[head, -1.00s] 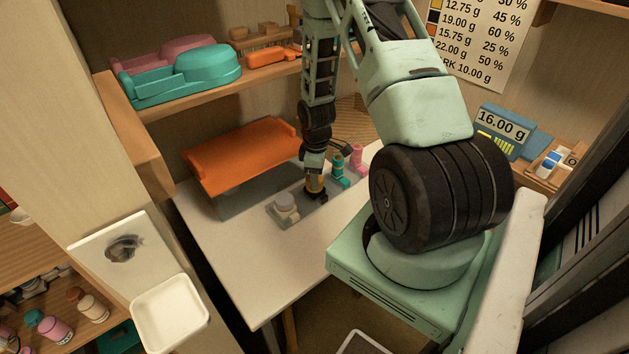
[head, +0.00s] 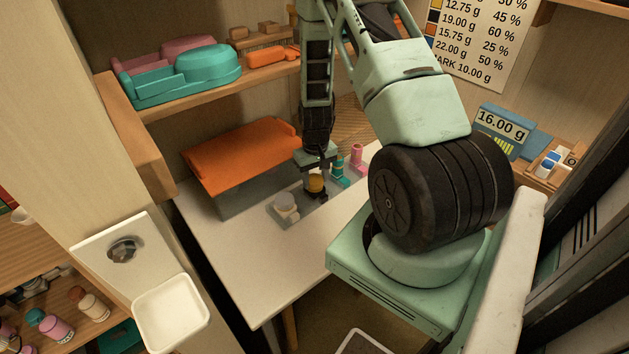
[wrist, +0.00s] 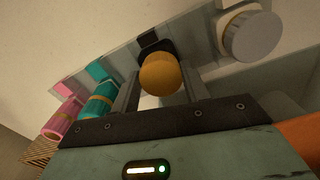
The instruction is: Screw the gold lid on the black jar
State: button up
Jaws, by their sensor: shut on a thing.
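The gold lid (wrist: 161,74) is between the two fingers of my gripper (wrist: 161,90) in the wrist view, and the fingers are shut on it. In the head view, my gripper (head: 316,176) points down at the tray, with the gold lid (head: 316,185) at its tips. The black jar (wrist: 154,47) shows partly behind the lid in the wrist view. In the head view, a dark bit of the jar (head: 322,196) shows just below the lid. I cannot tell how the lid sits on the jar's rim.
A grey-white jar (head: 286,204) stands left of the gripper on the tray. A teal bottle (head: 339,176) and a pink bottle (head: 357,159) stand close on the right. An orange-topped box (head: 240,157) is behind left. The white table (head: 250,275) is clear in front.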

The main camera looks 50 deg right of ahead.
dwell(0.3)
jog(key=m, duration=0.6)
jog(key=shift+w+a+f, duration=0.1)
jog(key=shift+m, duration=0.3)
jog(key=m+p, duration=0.1)
jog(key=m, duration=0.4)
jog(key=shift+w+f+m, duration=0.1)
jog(key=shift+m, duration=0.2)
jog(key=o, duration=1)
